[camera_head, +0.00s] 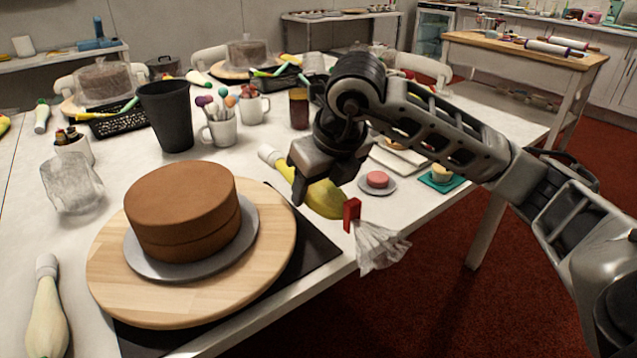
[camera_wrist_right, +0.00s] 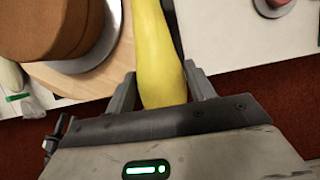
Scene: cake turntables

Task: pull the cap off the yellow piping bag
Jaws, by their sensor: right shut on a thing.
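The yellow piping bag (camera_head: 326,201) is near the table's front edge. Its white cap end (camera_head: 268,153) points back and left over the table. A red clip (camera_head: 352,214) closes its other end, and the clear plastic tail (camera_head: 378,247) sticks out past the edge. My right gripper (camera_head: 308,176) comes down over the bag's body and is shut on it. In the right wrist view the yellow bag (camera_wrist_right: 160,50) runs between the two fingers; its cap is out of that view. I cannot tell whether the bag touches the table. My left gripper is not in view.
A brown cake (camera_head: 182,212) stands on a wooden turntable (camera_head: 265,243) left of the bag. A mug of tools (camera_head: 219,131) and a dark cup (camera_head: 166,115) stand behind. A plate with a pink item (camera_head: 377,188) is to the right. Another piping bag (camera_head: 46,315) lies front left.

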